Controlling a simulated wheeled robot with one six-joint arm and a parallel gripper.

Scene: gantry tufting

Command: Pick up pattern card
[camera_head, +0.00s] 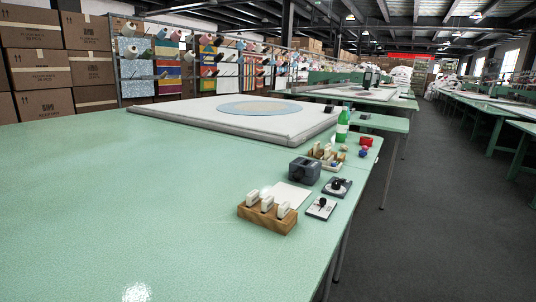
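A flat white card (292,194), which looks like the pattern card, lies on the green table (140,190) near its right edge. Its near part is hidden behind a wooden block (267,217) holding several white pieces upright. No pattern can be made out on it at this distance. A dark grey tape-dispenser-like object (304,169) stands just behind it. Two small flat items with black parts on top, a nearer one (321,207) and a farther one (337,187), lie to its right. My gripper is not in view.
A second wooden holder (327,154), a green bottle (343,125) and a small red object (366,141) stand farther back along the table. A large pale framed panel (230,118) lies at the back. The table's left and front are clear. Dark floor (430,220) is open at right.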

